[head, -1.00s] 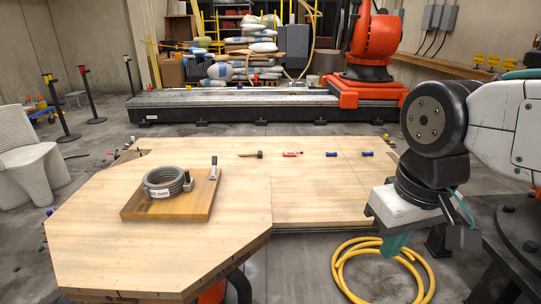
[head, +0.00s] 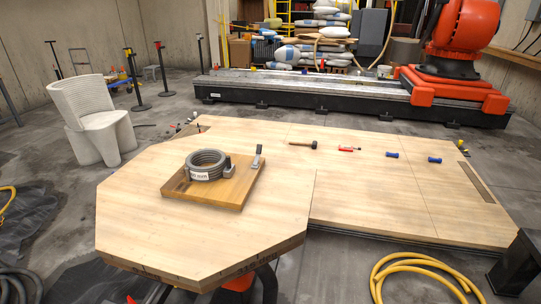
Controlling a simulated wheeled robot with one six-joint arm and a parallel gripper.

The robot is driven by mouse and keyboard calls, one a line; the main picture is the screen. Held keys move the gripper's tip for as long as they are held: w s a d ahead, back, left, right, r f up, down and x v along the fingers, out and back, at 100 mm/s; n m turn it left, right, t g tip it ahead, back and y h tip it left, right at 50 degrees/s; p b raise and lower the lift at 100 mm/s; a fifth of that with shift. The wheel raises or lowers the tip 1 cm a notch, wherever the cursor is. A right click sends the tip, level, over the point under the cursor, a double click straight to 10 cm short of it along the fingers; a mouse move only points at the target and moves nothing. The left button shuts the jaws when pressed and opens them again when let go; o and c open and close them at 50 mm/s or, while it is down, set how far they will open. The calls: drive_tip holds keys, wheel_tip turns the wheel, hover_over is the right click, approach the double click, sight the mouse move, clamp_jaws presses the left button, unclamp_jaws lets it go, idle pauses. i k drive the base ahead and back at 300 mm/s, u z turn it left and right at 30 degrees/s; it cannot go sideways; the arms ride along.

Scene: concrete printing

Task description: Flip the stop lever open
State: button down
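A wooden board (head: 233,193) lies on the large pale wooden table. A coiled grey ring stack (head: 206,160) with a white label sits on the board. A small grey block-like fitting (head: 229,168) stands at the right side of the rings. A small lever (head: 257,158) with a pale metal body and a dark top stands near the board's far right corner, tilted slightly. It is too small to tell whether it is open or shut. My gripper is not in view.
The table (head: 150,220) also bears a hammer (head: 303,144), a red-handled tool (head: 349,149) and two blue pieces (head: 391,155). A yellow hose (head: 400,262) lies on the floor at the lower right. A white chair (head: 88,120) stands at the left.

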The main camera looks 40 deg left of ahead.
sight(259, 150)
drive_tip(key=k, duration=0.35)
drive_tip(key=u, duration=1.25)
drive_tip(key=i, duration=0.5)
drive_tip(key=z, duration=0.05)
